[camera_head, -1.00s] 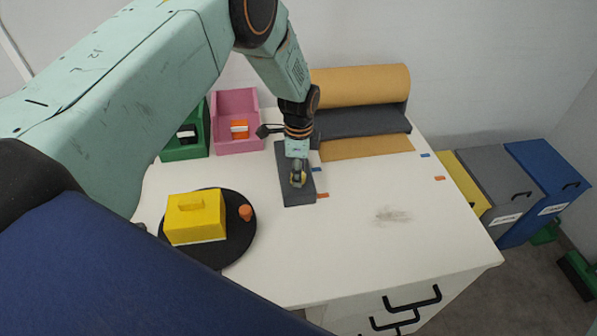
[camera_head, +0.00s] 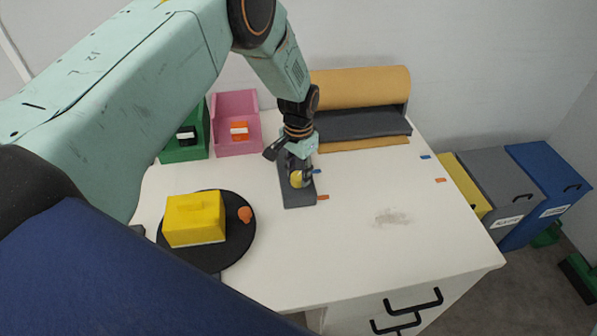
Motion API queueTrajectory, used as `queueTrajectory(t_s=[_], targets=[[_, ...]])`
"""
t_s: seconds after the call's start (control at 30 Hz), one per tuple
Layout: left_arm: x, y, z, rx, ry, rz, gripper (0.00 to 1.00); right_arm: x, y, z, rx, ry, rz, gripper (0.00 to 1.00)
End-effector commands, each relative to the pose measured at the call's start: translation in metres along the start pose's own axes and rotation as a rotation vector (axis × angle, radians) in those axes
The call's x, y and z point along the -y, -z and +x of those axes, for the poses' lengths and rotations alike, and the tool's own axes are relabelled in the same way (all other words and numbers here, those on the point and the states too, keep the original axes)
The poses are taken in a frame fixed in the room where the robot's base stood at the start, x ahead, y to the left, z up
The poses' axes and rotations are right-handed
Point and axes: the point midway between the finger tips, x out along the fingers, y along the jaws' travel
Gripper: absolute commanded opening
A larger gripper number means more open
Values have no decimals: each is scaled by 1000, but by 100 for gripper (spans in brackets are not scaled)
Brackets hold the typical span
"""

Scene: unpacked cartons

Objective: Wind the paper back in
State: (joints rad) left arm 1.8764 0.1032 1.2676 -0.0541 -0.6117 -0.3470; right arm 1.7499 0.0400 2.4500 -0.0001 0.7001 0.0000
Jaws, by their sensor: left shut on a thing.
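A brown paper roll (camera_head: 360,86) lies at the back of the white table behind a dark grey bar (camera_head: 362,123). A narrow strip of paper (camera_head: 365,144) sticks out in front of the bar. Left of it, a dark grey plate (camera_head: 299,197) lies on the table. The fingers and wrist hide most of the crank. My right gripper is not in view.
Blue (camera_head: 425,156) and orange (camera_head: 440,180) marks lie right of the paper. A black turntable (camera_head: 236,250) bears a yellow box (camera_head: 195,219). Green (camera_head: 185,151) and pink (camera_head: 237,148) bins stand at the back left. The table's right front is clear apart from a smudge.

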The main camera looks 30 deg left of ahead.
Motion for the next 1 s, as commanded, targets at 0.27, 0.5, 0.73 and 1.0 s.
queueTrajectory(t_s=[0.27, 0.5, 0.73, 1.0], targets=[[4, 6, -6, -18, 4, -261, 5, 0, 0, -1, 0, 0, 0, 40], [5, 6, -6, -19, 3, -459, 5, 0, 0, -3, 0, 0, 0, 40], [5, 6, -6, -20, 1, -595, 5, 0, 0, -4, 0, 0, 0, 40], [6, 6, -6, -21, 1, -677, 5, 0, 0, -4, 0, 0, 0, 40]])
